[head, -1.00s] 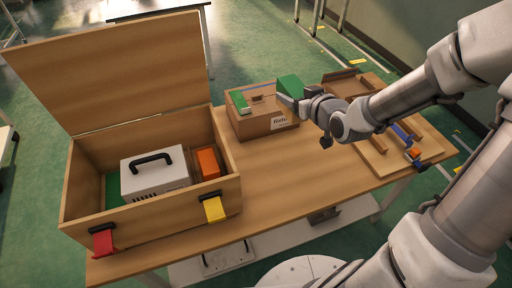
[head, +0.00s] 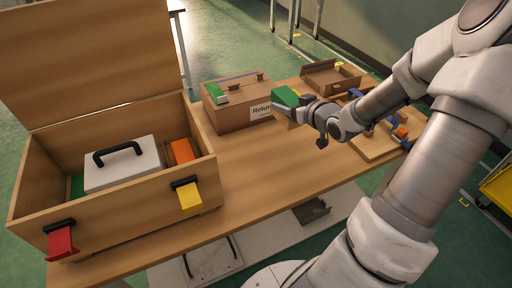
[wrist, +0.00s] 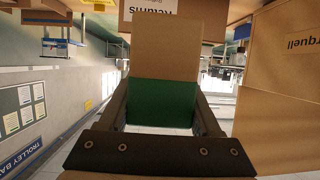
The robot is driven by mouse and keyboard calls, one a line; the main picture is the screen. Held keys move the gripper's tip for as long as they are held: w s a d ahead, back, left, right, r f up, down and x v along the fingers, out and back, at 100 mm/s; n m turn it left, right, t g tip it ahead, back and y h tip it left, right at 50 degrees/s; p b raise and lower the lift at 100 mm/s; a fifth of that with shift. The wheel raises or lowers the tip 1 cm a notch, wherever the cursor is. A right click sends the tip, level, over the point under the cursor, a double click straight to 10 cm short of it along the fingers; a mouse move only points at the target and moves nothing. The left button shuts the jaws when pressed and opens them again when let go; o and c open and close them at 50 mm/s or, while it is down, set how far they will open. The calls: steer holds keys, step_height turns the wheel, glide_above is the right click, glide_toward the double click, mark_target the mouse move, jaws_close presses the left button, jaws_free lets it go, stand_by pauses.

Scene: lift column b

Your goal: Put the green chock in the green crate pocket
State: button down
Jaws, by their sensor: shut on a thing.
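My gripper (head: 299,108) is shut on the green chock (head: 285,97), held up beside the "Returns" box. In the wrist view the chock (wrist: 162,102) sits between both fingers, with a plain tan face beyond its green part. The open wooden crate (head: 125,212) stands at the left with its lid (head: 95,60) raised. A green patch (head: 77,187) shows inside at its left end. A white case with a black handle (head: 122,165) and an orange block (head: 182,151) are also inside. The case and front wall hide much of the crate floor.
The "Returns" box (head: 235,112) stands behind the crate's right side, with a green and white item (head: 221,93) on top. A brown tray (head: 331,77) and a board with blue and orange parts (head: 378,140) lie at the right. The tabletop (head: 265,165) between is clear.

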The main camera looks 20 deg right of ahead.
steer(key=s+d+f+b, duration=0.2)
steer(key=d+f, duration=0.2)
steer(key=d, duration=0.1)
steer(key=shift+m+h, duration=0.3)
steer(key=shift+h, duration=0.1)
steer(key=w+a+f+b, duration=0.2)
steer(key=a, duration=0.1)
steer(key=w+a+f+b, duration=0.2)
steer(key=w+a, duration=0.1)
steer(key=w+a+f+b, duration=0.2)
steer(key=a+f, duration=0.1)
steer(key=shift+w, duration=0.25)
steer(key=shift+f+b, duration=0.9)
steer(key=shift+f, duration=0.9)
steer(key=shift+f, duration=0.2)
steer(key=shift+c, duration=0.4)
jaws_free()
